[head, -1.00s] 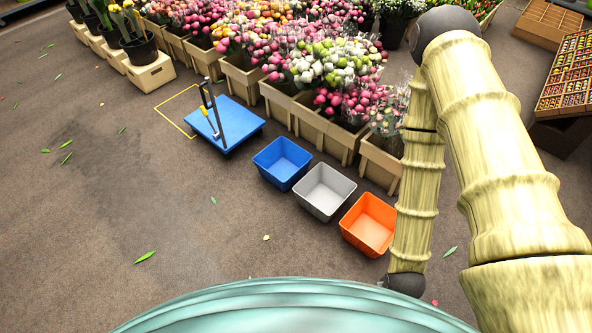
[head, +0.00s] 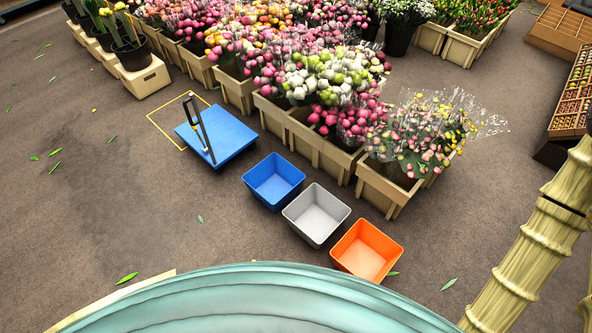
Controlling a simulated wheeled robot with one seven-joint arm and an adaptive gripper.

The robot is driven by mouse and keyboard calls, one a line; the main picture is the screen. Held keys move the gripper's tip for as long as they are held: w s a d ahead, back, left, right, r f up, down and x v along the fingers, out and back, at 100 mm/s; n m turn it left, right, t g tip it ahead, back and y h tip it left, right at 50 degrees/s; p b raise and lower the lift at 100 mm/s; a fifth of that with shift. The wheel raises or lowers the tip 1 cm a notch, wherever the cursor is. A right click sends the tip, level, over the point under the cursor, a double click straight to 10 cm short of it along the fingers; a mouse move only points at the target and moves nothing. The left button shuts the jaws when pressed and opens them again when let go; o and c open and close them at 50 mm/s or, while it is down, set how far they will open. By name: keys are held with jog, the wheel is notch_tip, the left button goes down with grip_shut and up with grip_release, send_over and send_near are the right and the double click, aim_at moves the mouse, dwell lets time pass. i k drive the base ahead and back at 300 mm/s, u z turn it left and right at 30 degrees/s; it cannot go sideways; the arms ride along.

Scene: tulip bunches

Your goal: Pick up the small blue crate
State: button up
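The small blue crate (head: 273,181) stands upright on the floor in the head view, left of a grey crate (head: 316,215). It looks empty, and nothing covers it. An orange crate (head: 366,250) stands to the right of the grey one, so the three form a slanting row. My arm shows only in part at the lower right edge, well away from the blue crate. My gripper is outside the view.
A blue platform trolley (head: 223,141) with an upright handle stands just left of the blue crate, by a yellow floor outline. Wooden planters (head: 326,153) full of flowers line the far side behind the crates. Stacked trays (head: 572,105) stand at right. The floor (head: 130,220) at left is mostly clear.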

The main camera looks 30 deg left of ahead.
aim_at(275, 181)
jog(key=u, duration=0.05)
jog(key=i, duration=0.55)
jog(key=u, duration=0.9)
jog(key=i, duration=0.4)
jog(key=u, duration=0.5)
